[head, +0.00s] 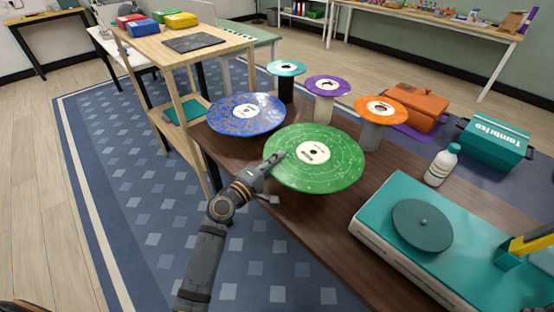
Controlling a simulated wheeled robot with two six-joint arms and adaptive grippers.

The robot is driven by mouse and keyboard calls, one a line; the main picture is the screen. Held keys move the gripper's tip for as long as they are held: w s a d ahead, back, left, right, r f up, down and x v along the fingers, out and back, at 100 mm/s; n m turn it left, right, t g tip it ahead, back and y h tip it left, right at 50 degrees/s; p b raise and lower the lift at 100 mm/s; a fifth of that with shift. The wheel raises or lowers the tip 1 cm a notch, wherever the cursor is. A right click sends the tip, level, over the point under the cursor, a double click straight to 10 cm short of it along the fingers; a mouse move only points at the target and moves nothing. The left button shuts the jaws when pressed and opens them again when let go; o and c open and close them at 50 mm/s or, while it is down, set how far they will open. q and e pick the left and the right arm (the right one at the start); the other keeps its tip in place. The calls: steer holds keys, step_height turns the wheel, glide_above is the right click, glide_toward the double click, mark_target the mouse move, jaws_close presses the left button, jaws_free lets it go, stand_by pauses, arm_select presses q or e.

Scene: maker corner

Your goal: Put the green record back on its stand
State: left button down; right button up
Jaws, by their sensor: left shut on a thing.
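The green record (333,170) is a large speckled disc with a pale label, near the middle of the dark wooden table. My left gripper (277,158) is shut on its left rim. The record looks roughly level and above the tabletop. No stand shows under it; whatever is beneath is hidden by the disc. My right gripper is not in view.
A blue record (232,121) lies just left of the green one. Behind stand a teal record (276,68), a purple record (340,83) and an orange record (391,104) on posts. A turntable (385,246) and a white bottle (441,166) are to the right.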

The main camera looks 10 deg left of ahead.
arm_select(q)
steer(key=shift+f, duration=0.15)
stand_by(0.3)
steer(key=c, duration=1.4)
jaws_free()
steer(key=shift+s, duration=0.1)
steer(key=v, duration=1.2)
